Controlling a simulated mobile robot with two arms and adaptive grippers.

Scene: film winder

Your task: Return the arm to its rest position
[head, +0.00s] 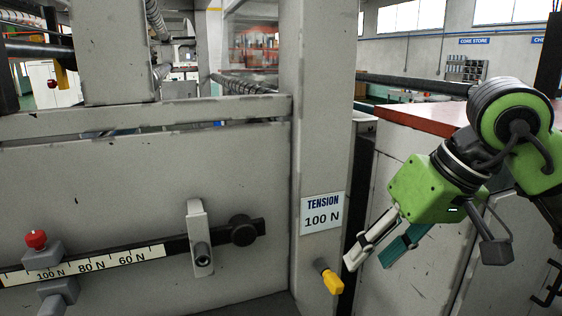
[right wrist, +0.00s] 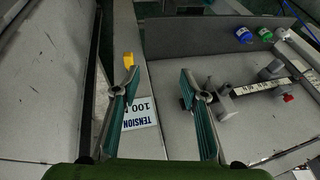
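My right gripper (head: 367,262), green with two pale, teal-padded fingers, is at the right of the head view. It is in front of the grey cabinet and right of the machine's upright post. Its fingers are apart with nothing between them, as the right wrist view (right wrist: 158,74) also shows. A yellow-tipped lever (head: 331,281) sticks out of the post, left of and apart from the fingers in the head view. A dark arm with a scale (head: 95,265) lies along the grey panel. A grey slider with a red knob (head: 36,239) sits near its 100 N mark. My left gripper is not in view.
A "TENSION 100 N" label (head: 322,213) is on the post. A grey bracket (head: 199,238) stands at the scale arm's right part. A red-topped grey cabinet (head: 420,118) is behind my right arm. Blue and green caps (right wrist: 243,35) show in the right wrist view.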

